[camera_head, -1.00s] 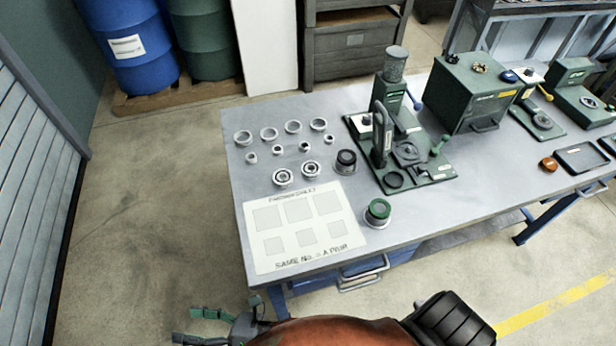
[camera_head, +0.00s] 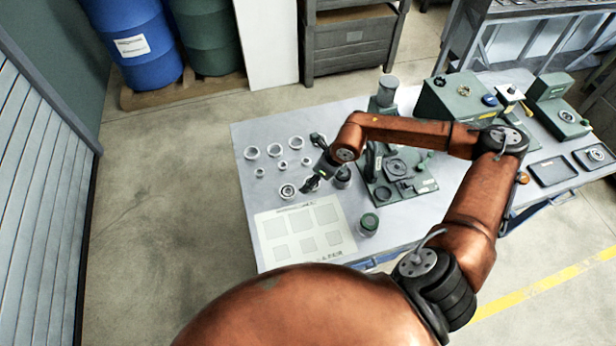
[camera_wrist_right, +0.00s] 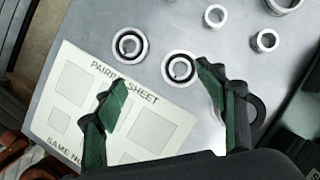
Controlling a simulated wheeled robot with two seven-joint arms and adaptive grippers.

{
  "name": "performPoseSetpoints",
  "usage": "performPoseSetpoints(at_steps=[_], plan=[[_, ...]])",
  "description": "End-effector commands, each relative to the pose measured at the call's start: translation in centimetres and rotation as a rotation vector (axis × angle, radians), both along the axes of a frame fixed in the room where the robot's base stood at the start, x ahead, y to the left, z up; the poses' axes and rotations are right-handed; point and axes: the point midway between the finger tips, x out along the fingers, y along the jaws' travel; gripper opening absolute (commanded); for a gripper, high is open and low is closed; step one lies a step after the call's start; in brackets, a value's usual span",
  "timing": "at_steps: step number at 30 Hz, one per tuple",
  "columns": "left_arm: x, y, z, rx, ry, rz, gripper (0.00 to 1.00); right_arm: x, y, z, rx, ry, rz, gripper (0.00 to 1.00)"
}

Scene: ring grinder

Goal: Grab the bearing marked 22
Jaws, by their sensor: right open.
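Two ball bearings lie on the grey table just behind the pairing sheet. In the right wrist view one bearing (camera_wrist_right: 130,45) is ahead of the left finger, and the other bearing (camera_wrist_right: 180,68) is near the right finger. The left one also shows in the head view (camera_head: 287,191); the other is mostly hidden there by my gripper. No number is readable on either, so I cannot tell which is marked 22. My right gripper (camera_wrist_right: 161,77) has its green-padded fingers wide apart and empty. In the head view it (camera_head: 315,162) hangs over the bearings. My left gripper is out of view.
The white pairing sheet (camera_head: 265,254) lies at the table's front left. Several metal rings (camera_head: 251,153) stand behind the bearings. A dark green press (camera_head: 425,185) is close on the right, and a green-topped cylinder (camera_head: 368,224) stands beside the sheet.

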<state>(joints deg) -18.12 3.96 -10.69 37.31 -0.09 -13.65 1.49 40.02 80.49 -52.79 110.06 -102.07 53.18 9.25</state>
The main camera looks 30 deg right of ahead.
Motion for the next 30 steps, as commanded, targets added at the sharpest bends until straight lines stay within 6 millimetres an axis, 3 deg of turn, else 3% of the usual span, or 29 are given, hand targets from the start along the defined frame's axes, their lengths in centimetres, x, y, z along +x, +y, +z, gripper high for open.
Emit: performPoseSetpoints(at_steps=[1,5,21,30], plan=[[0.6,0.6,0.2,0.007,-0.003,-0.034,0.4,0.1,-1.4,0.5,-0.018,0.002,-0.037,0.65],[0.3,0.8,0.2,0.01,-0.002,-0.052,0.4,0.1,-2.7,0.0,-0.029,0.008,-0.08,0.65],[0.4,0.7,1.3,0.01,-0.004,-0.046,0.4,1.5,-2.5,-6.3,-0.025,0.008,-0.086,0.65],[0.4,0.6,1.2,0.009,-0.004,-0.045,0.4,1.7,-2.4,-6.8,-0.025,0.008,-0.082,0.65]])
